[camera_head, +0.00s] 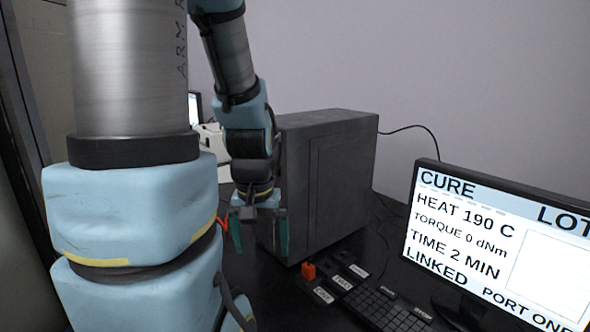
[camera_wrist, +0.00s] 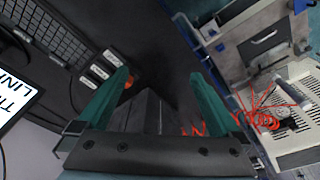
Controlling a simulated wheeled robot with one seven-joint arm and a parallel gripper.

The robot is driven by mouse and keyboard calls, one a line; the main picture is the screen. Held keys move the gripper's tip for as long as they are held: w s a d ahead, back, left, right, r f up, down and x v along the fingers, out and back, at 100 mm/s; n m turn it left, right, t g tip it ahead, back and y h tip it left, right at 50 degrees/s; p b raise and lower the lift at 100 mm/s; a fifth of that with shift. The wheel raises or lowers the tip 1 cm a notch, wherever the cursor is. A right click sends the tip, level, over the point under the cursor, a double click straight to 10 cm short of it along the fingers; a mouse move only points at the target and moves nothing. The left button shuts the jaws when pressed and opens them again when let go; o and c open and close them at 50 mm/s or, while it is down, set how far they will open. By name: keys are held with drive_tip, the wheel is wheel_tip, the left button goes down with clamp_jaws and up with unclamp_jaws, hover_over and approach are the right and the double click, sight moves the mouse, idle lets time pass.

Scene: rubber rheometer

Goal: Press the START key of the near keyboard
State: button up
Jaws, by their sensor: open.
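The near keyboard (camera_head: 378,306) lies on the dark desk in front of the monitor, partly cut off by the head view's lower edge. Two small labels sit along its back edge. The right one reads STOP (camera_head: 423,312); the left one (camera_head: 388,292) is too small to read surely. A keyboard also shows at the upper left of the wrist view (camera_wrist: 52,32). My gripper (camera_head: 260,250) is open and empty, fingers pointing down, left of the keyboard and apart from it. Its teal fingers frame the wrist view (camera_wrist: 168,85).
A dark computer case (camera_head: 325,185) stands behind and right of my gripper. The monitor (camera_head: 500,245) shows CURE and LINKED. A machine with red wires (camera_wrist: 275,100) fills the wrist view's right.

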drive_tip(key=shift+c, duration=0.4)
clamp_jaws()
idle(0.4)
idle(1.0)
